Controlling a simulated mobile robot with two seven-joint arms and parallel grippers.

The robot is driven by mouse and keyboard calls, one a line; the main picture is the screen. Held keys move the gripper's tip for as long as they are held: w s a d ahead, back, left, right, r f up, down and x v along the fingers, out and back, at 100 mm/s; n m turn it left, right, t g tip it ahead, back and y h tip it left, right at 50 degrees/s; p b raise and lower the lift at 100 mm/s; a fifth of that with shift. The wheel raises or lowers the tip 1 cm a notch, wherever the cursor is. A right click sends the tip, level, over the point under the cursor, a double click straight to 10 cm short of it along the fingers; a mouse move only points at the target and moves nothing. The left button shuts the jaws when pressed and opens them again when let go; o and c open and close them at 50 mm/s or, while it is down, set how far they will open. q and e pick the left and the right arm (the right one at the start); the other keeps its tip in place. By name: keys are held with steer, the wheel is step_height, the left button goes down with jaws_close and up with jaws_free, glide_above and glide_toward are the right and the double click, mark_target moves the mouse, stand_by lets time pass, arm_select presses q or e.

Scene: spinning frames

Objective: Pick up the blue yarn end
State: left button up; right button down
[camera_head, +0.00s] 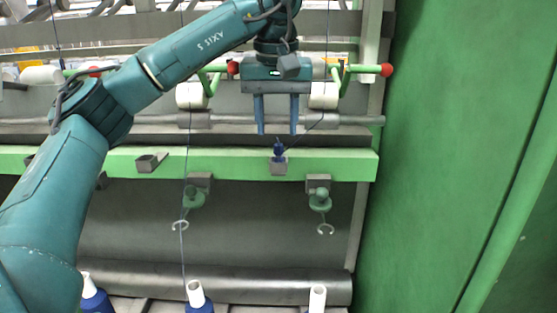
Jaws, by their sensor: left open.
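The blue yarn end (279,149) is a small blue tuft on a grey block (279,168) at the green rail. A thin dark thread runs from it up to the right. My left gripper (276,132) hangs just above it, with two blue fingers pointing down and spread apart. The fingertips sit on either side of the yarn end, slightly higher, with nothing between them. I cannot tell how far in front of or behind the yarn end they are. My right gripper is not in view.
The green rail (232,163) crosses the middle. White rollers (323,96) and a red-tipped green handle (386,70) are near the gripper. Green hooks (320,202) hang below. Bobbins (199,299) stand at the bottom. A large green panel (460,150) closes off the right.

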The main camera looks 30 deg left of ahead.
mark_target(279, 145)
arm_select(q)
steer(key=f, duration=0.4)
steer(key=shift+w+f, duration=0.25)
steer(key=shift+f, duration=0.1)
steer(key=c, duration=0.8)
